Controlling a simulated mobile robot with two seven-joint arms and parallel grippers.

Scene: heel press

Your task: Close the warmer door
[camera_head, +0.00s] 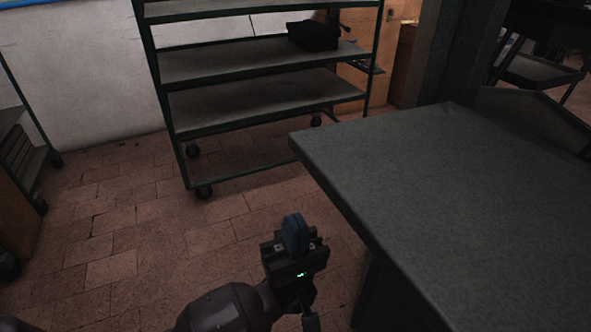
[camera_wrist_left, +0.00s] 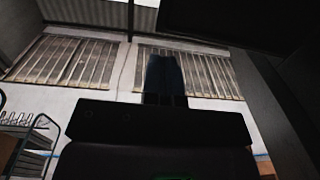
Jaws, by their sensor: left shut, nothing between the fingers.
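No warmer or warmer door can be made out for certain in either view. My left gripper (camera_head: 295,228) is at the lower middle of the head view, left of a dark grey flat top and apart from it in the picture. Its blue-grey fingers are together with nothing between them. In the left wrist view the shut fingers (camera_wrist_left: 165,72) point up towards a wall with slatted windows. A dark panel (camera_wrist_left: 240,22) hangs over the upper right there; I cannot tell what it belongs to. My right gripper is not in view.
The tiled floor (camera_head: 120,235) is open on the left.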

